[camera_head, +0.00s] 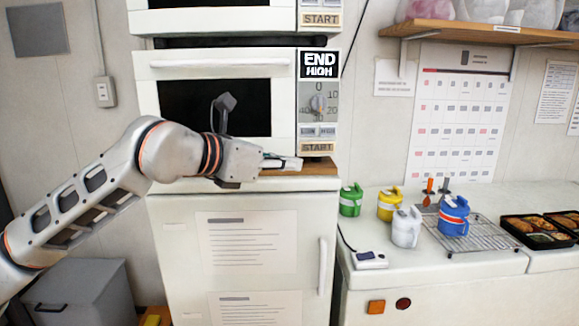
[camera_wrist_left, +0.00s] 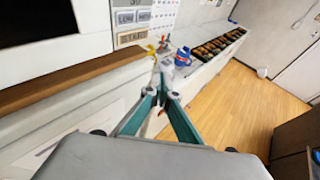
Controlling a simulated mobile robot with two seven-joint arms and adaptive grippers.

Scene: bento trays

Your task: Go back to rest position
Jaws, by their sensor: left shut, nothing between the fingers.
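My left arm comes in from the left in the head view. Its gripper (camera_head: 292,163) is level with the wooden board below the microwave, in front of the board's right part. It is shut with nothing held. In the left wrist view the fingers of my left gripper (camera_wrist_left: 163,68) meet at the tips, with the counter and its row of trays beyond. My right gripper is in neither view.
The microwave (camera_head: 148,100) stands on the wooden board (camera_head: 320,167) above a white cabinet (camera_head: 170,215). Right of it, a counter holds green (camera_head: 351,200), yellow (camera_head: 390,204), white (camera_head: 406,227) and blue (camera_head: 454,216) pots and bento trays (camera_head: 510,225). Wood floor (camera_wrist_left: 240,110) is clear.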

